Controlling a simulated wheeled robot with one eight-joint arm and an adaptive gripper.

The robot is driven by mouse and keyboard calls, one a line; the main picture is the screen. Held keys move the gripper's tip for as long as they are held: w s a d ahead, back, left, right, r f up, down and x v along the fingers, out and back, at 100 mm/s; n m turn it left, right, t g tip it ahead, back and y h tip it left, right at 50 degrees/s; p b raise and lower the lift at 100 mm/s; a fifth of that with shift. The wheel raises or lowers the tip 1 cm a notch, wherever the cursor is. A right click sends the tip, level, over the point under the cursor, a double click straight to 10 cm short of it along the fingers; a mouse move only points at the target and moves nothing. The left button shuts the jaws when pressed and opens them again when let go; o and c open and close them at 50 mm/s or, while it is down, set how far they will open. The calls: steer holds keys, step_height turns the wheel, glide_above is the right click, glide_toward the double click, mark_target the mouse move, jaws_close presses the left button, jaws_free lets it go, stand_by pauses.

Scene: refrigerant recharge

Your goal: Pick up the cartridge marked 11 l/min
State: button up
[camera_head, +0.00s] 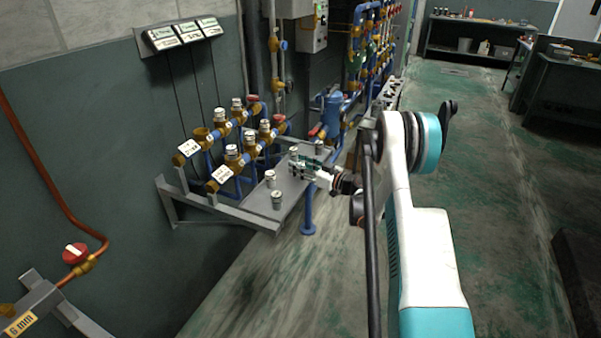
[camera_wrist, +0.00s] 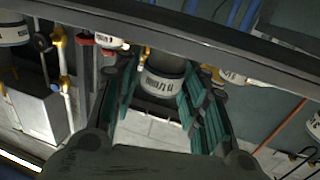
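Several small white-and-grey cartridges stand on the grey metal shelf (camera_head: 258,205) in the head view; two stand clear at the front, one (camera_head: 270,179) behind the other (camera_head: 277,200). My gripper (camera_head: 303,166) is over the shelf's right part, close to a cartridge (camera_head: 320,148) at the back. In the wrist view my gripper (camera_wrist: 160,85) has its teal fingers spread, with a white-banded cartridge (camera_wrist: 165,82) between them. A gap shows on its left side; contact on its right cannot be told. Its dark printed label is too small to read surely.
Brass and blue pipe fittings (camera_head: 243,146) holding more cartridges stand behind the shelf, with white tags. A blue pump-like unit (camera_head: 334,108) is beyond the shelf. Other white cartridges (camera_wrist: 232,76) show in the wrist view.

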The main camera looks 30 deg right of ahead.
steer(key=c, duration=0.6)
steer(key=shift+o, duration=0.2)
steer(key=shift+r, duration=0.15)
